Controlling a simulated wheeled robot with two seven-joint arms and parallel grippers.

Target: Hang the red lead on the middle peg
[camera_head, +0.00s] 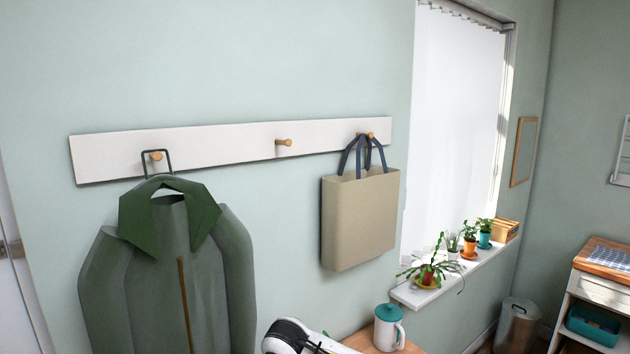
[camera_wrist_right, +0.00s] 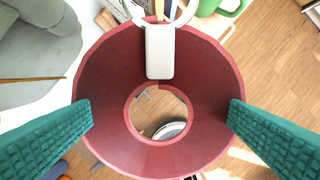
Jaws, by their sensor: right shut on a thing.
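The middle peg (camera_head: 284,142) is a bare wooden peg on a white wall board (camera_head: 225,146) in the head view. In the right wrist view the red lead (camera_wrist_right: 105,75) shows as a broad dark-red loop around an open hole, with the floor visible through it. My right gripper (camera_wrist_right: 160,112) has its two teal fingers against opposite sides of the loop and is shut on it. A white block and a pale ring show at the loop's upper side. The red lead does not show in the head view. My left gripper is in neither view.
A green jacket (camera_head: 165,260) hangs from the left peg (camera_head: 156,156), a beige tote bag (camera_head: 360,220) from the right peg. The wall around the middle peg is clear. A lidded mug (camera_head: 389,327) stands below; potted plants (camera_head: 430,272) line the windowsill.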

